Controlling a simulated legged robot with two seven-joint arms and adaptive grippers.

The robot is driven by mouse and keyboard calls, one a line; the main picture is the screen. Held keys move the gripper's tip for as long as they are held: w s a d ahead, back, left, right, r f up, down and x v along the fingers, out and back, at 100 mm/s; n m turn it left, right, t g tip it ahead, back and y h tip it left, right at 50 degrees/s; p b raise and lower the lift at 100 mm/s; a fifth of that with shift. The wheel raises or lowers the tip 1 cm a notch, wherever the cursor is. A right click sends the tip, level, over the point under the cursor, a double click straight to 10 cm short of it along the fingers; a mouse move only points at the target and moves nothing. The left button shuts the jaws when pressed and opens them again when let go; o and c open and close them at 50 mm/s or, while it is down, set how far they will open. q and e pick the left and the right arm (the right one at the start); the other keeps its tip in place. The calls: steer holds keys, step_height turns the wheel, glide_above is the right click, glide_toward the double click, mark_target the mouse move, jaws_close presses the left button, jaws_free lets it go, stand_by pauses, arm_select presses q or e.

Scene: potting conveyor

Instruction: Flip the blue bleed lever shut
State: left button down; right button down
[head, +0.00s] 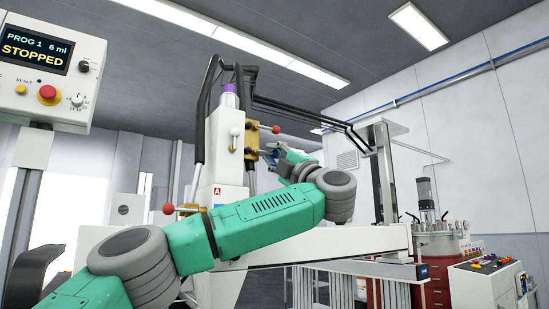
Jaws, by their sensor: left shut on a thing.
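My left gripper (272,155) is at the end of my green arm, which crosses the middle of the head view. It is small, seen from behind and partly covered by my own wrist. Its fingers are shut at the right side of the brass valve block (251,139) on the white dosing column (226,148). A small bluish piece shows at the fingertips, apparently the blue bleed lever (269,158). Most of it is hidden, so its angle cannot be told. My right gripper is not in view.
A control box (49,68) at the upper left reads "PROG 1 6 ml STOPPED". Red-knobbed levers (276,129) stick out from the column close to my gripper. Black hoses arch over it. A red cabinet (433,292) and a small control panel (492,265) stand at the right.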

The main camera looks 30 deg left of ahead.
arm_select(q)
steer(key=c, duration=1.8)
jaws_free()
steer(key=shift+o, duration=0.4)
steer(key=shift+a, duration=0.15)
steer(key=shift+f, duration=0.1)
steer(key=v, duration=1.2)
steer(key=shift+w, duration=0.2)
steer(key=shift+s+a, duration=0.1)
steer(key=shift+s, duration=0.05)
